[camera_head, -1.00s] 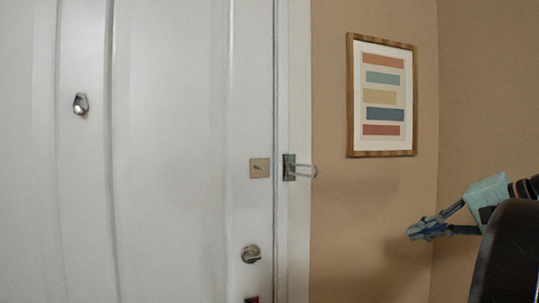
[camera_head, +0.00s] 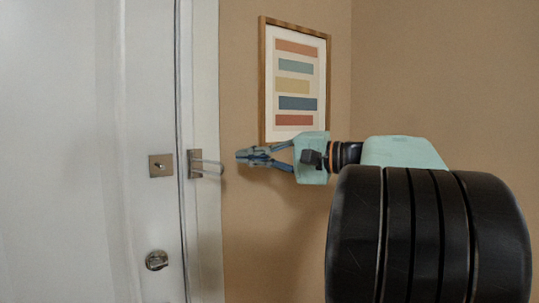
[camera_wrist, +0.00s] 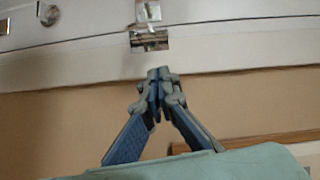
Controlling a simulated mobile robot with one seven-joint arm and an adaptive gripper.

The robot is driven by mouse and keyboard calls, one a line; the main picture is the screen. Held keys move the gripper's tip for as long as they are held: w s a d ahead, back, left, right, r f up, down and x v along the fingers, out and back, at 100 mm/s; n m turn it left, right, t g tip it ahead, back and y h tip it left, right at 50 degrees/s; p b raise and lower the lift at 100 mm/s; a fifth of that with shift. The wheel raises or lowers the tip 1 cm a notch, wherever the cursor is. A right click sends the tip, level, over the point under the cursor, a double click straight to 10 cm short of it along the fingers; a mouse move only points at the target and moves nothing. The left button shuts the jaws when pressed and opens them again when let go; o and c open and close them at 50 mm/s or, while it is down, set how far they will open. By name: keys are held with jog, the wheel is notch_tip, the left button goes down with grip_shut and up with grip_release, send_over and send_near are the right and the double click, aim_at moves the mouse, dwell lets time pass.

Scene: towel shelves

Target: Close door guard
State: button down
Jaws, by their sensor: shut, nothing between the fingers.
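The door guard's metal loop and bracket (camera_head: 196,164) are fixed on the white door frame, with the loop sticking out to the right, away from the door. Its square plate with a small stud (camera_head: 161,165) is on the white door (camera_head: 70,150), just left of the bracket. My gripper (camera_head: 240,156) is shut and empty, pointing left, a short way right of the loop's end and apart from it in the picture. In the wrist view my shut fingertips (camera_wrist: 158,74) appear below the guard bracket (camera_wrist: 150,40). The loop itself is hard to make out there.
The door is shut. A round lock (camera_head: 156,260) sits lower on the door. A framed striped picture (camera_head: 294,85) hangs on the tan wall (camera_head: 380,70), just above and behind my gripper. The wall between gripper and door frame is bare.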

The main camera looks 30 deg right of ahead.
jog(key=shift+s+a+f, duration=0.1)
jog(key=shift+a+f, duration=0.1)
jog(key=shift+a, duration=0.9)
jog(key=shift+s+a+f, duration=0.1)
jog(key=shift+a+f, duration=0.05)
jog(key=shift+a, duration=0.95)
jog(key=shift+a+h, duration=0.1)
jog(key=shift+h, duration=0.2)
